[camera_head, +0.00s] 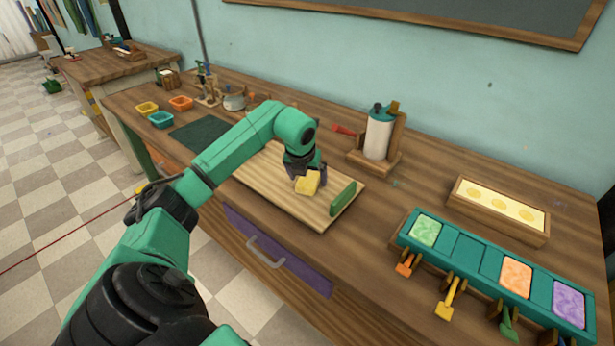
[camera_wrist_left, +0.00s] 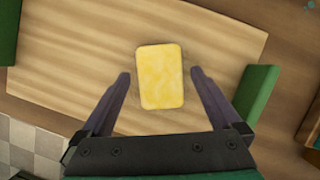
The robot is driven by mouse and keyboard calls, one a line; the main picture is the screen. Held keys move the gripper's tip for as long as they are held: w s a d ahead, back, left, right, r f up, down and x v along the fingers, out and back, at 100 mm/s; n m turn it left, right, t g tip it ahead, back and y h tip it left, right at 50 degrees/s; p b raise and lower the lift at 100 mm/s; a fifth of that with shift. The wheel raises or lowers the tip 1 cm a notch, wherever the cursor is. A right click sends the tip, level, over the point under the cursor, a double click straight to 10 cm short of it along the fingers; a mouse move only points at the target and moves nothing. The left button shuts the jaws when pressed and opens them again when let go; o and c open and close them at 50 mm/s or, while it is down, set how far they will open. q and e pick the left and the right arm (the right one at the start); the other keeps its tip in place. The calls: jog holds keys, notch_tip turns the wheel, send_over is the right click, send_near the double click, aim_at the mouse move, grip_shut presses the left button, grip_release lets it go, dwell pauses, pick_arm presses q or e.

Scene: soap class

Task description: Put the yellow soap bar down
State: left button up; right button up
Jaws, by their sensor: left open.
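The yellow soap bar (camera_head: 308,184) lies on a light wooden board (camera_head: 300,212) on the bench. In the left wrist view the soap bar (camera_wrist_left: 160,77) sits between the fingers of my left gripper (camera_wrist_left: 161,75), with a visible gap on each side. My left gripper (camera_head: 304,172) is open and low over the board, pointing down at the soap. The fingers partly cover the soap in the head view. My right gripper does not show.
A green block (camera_head: 343,198) stands at the board's right end. Behind are a white dispenser (camera_head: 378,135) in a wooden holder and a box with yellow rounds (camera_head: 498,207). A teal tray (camera_head: 460,248) with coloured bars is at the right. The board's front part is bare.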

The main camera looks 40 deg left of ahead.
pick_arm(q)
jog(key=v, duration=1.2)
jog(key=shift+s, duration=0.1)
